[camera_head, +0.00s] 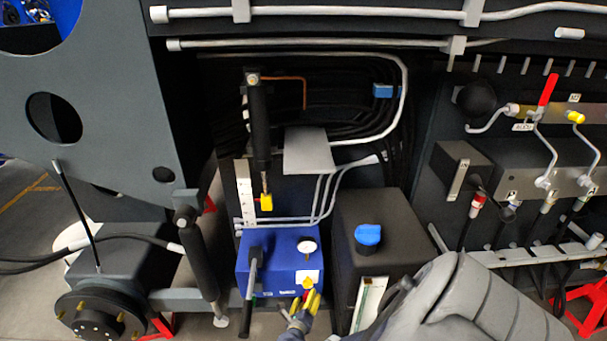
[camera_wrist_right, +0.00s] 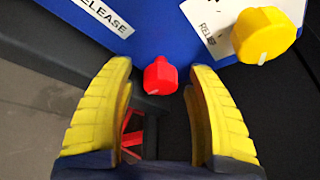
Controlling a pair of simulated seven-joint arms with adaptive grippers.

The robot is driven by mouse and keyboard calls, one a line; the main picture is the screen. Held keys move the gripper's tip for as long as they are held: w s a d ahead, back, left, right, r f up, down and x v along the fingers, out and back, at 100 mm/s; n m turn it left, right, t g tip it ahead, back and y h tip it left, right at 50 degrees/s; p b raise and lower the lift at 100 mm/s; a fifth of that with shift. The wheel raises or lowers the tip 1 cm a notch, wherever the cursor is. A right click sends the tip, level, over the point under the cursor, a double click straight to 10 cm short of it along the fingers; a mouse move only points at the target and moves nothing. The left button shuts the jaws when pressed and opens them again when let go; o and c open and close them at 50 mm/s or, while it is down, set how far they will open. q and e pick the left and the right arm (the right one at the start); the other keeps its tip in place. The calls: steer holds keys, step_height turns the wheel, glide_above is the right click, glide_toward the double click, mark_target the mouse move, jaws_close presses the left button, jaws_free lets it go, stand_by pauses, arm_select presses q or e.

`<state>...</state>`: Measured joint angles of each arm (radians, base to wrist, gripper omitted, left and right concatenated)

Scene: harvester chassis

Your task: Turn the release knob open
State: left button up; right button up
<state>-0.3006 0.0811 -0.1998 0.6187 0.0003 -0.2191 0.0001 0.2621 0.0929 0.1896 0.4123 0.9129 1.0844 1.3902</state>
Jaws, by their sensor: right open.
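A blue pump box (camera_head: 275,258) sits low in the middle of the head view, with a gauge on top and a black lever at its left. In the right wrist view, a red knob (camera_wrist_right: 160,77) protrudes from the blue box, near a white label reading "RELEASE" (camera_wrist_right: 105,14). A larger yellow knob (camera_wrist_right: 265,35) is to its upper right, beside a label that is partly hidden. My right gripper (camera_head: 304,300) is open at the box's lower front. In the wrist view its yellow fingers (camera_wrist_right: 158,80) stand on either side of the red knob, with gaps visible. My left gripper is not in view.
A black tank (camera_head: 375,225) with a blue cap (camera_head: 368,235) stands right of the box. A black cylinder (camera_head: 259,130) hangs above it. Hoses and valves with a red lever (camera_head: 548,89) are at the right. A wheel hub (camera_head: 98,318) is at lower left.

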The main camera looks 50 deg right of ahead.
steer(key=v, duration=1.1)
steer(key=shift+a, duration=0.2)
steer(key=shift+s+r, duration=0.15)
steer(key=shift+s, duration=0.05)
steer(key=w+a+f+n+t+y, duration=0.2)
steer(key=w+a+f+n+y, duration=0.15)
steer(key=a+n, duration=0.5)
steer(key=w+a+f+n+t+y, duration=0.25)
steer(key=a+f+n+y, duration=0.2)
steer(key=n, duration=0.75)
steer(key=s+a+f+n+g+y, duration=0.2)
steer(key=s+a+f+n+y, duration=0.2)
steer(key=s+a+f+n, duration=0.4)
steer(key=s+f+n+g+y, duration=0.2)
steer(key=s+f+n+g, duration=0.3)
steer(key=s+n, duration=0.6)
steer(key=s+d+f+n+g, duration=0.1)
steer(key=s+f+n, duration=0.1)
steer(key=s, duration=1)
steer(key=s+d+f+n+g, duration=0.1)
steer(key=s+d+f+g, duration=0.1)
steer(key=s, duration=1)
steer(key=shift+s+f+n+h, duration=0.2)
steer(key=shift+f+n+h, duration=0.15)
steer(key=shift+f, duration=0.4)
